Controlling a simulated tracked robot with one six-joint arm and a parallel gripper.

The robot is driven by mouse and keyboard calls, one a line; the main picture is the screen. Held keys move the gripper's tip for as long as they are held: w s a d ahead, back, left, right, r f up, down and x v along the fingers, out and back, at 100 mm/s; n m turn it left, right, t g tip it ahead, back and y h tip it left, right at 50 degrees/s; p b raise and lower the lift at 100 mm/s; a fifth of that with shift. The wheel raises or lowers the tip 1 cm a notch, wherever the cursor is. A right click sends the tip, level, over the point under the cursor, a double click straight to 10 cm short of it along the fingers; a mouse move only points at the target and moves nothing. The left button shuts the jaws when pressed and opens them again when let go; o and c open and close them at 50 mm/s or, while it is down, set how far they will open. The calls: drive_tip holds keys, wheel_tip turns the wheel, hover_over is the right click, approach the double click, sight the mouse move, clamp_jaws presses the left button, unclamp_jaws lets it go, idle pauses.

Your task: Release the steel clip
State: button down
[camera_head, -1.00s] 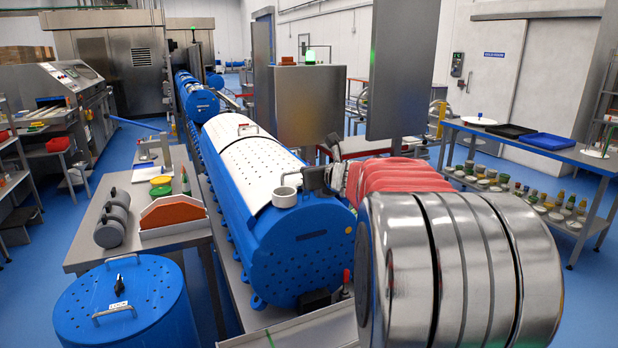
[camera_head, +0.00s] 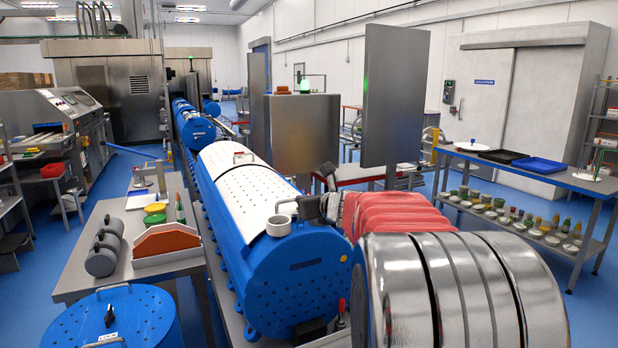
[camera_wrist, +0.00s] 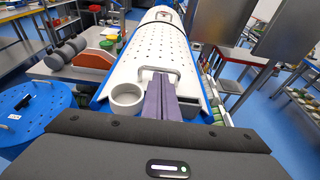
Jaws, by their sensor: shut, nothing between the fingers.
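My gripper (camera_wrist: 161,80) shows in the wrist view with its two purple fingers side by side, shut and empty. They are over the near end of the white perforated lid (camera_wrist: 162,42) of a blue tub carrier (camera_head: 278,278). A loop-shaped handle (camera_wrist: 173,70) stands just beyond the fingertips; I cannot tell whether they touch. A white round cup (camera_wrist: 125,98) is left of the fingers; it also shows in the head view (camera_head: 279,226). In the head view my gripper (camera_head: 308,207) is dark and small beside that cup. I cannot make out the steel clip for certain.
A blue drum (camera_head: 140,320) stands at the lower left. A table (camera_head: 85,270) beside the carrier holds grey cylinders (camera_head: 103,250) and an orange divider (camera_head: 167,240). A metal post panel (camera_head: 395,95) rises behind my arm.

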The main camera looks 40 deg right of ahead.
drive_tip(key=s+r, duration=0.3)
drive_tip(key=r, duration=0.7)
drive_tip(key=shift+s+a, duration=0.2)
drive_tip(key=shift+s, duration=0.05)
drive_tip(key=shift+n, duration=0.3)
